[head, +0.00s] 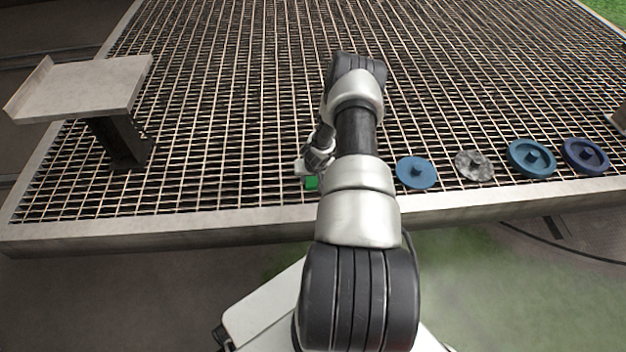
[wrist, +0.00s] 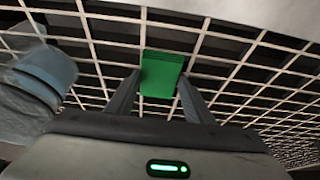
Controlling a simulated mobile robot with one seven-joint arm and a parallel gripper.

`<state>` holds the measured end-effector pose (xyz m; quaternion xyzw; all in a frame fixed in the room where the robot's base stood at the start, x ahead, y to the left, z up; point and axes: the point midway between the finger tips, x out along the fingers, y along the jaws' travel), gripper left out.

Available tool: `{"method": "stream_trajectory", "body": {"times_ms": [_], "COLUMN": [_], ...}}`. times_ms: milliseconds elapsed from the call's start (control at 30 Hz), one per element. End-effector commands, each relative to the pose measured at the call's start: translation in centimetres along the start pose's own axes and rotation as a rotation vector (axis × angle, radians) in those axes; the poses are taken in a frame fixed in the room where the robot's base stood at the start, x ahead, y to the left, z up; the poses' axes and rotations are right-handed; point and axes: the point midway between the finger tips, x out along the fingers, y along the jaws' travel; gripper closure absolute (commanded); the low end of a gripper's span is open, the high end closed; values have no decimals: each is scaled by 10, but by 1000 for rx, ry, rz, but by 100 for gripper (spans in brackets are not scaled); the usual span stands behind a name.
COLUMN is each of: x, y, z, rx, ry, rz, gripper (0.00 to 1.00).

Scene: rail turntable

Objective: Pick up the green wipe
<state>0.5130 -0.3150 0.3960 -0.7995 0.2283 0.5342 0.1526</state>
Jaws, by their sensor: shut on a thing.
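The green wipe (wrist: 161,75) is a small flat green piece. In the wrist view it lies between the tips of my gripper (wrist: 160,88), over the metal grating. My gripper is shut on it. In the head view only a small part of the green wipe (head: 312,183) shows, just left of my arm near the front edge of the grating. My gripper (head: 306,168) is partly hidden there by my own arm. I cannot tell whether the wipe still touches the grating.
The grating (head: 230,100) has a raised front rim (head: 180,228). To the right stand a light blue disc (head: 417,172), a grey disc (head: 474,165), a teal disc (head: 531,158) and a dark blue disc (head: 585,155). A grey stand (head: 85,85) is at left. The grating's middle is clear.

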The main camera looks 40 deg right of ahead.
Motion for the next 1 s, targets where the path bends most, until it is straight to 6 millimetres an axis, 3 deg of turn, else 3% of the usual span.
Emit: {"method": "stream_trajectory", "body": {"times_ms": [267,700,1000], "x": [-9,-82,-93], "y": [0,0,0], "z": [-4,-35,-38], "rx": [-1,-3,0], "ry": [1,1,0], "rz": [0,0,0], "gripper": [74,74,74]}}
